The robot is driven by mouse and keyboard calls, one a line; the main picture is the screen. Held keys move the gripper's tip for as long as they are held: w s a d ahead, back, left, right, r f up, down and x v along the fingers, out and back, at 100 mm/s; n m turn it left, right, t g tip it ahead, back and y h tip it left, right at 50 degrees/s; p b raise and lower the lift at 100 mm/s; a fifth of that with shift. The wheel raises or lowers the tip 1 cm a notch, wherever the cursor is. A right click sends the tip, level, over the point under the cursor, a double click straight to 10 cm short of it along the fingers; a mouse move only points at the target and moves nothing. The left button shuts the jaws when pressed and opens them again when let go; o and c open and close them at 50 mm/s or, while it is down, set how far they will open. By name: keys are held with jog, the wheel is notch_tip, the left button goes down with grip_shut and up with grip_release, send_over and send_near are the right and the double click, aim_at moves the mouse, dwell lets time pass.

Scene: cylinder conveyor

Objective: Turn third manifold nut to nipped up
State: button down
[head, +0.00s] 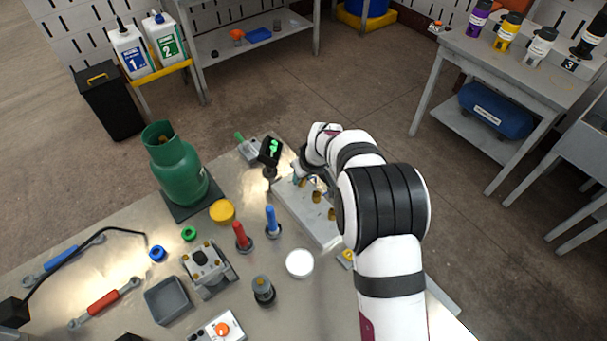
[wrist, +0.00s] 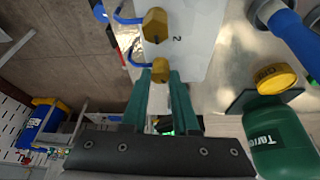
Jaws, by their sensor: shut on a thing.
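The manifold (head: 307,212) is a pale grey block on the bench with a row of brass nuts along it. In the wrist view its plate (wrist: 205,40) carries the number 2 beside a brass hex nut (wrist: 155,25). My gripper (wrist: 161,80) has teal fingers shut on another brass nut (wrist: 161,68), one along from the nut marked 2. The number of the held nut is hidden. In the head view my gripper (head: 297,177) is at the far end of the manifold, mostly behind my arm. Blue bent tubes (wrist: 130,18) run beside the nuts.
A green gas cylinder (head: 178,170) stands left of the manifold. A red-handled (head: 241,236) and a blue-handled upright tool (head: 271,221) stand close on its left. A black-headed device (head: 270,152) is beside its far end. A white disc (head: 299,263) lies nearer.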

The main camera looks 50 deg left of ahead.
jog(key=m+t, duration=0.1)
jog(key=m, duration=0.2)
jog(key=m+t+h, duration=0.1)
jog(key=m, duration=0.1)
jog(key=shift+s+m, duration=0.15)
jog(key=shift+m, duration=0.25)
dwell(0.4)
jog(key=c, duration=0.7)
grip_release()
jog(key=v, duration=1.5)
jog(key=shift+s+r, duration=0.15)
jog(key=shift+r, duration=0.25)
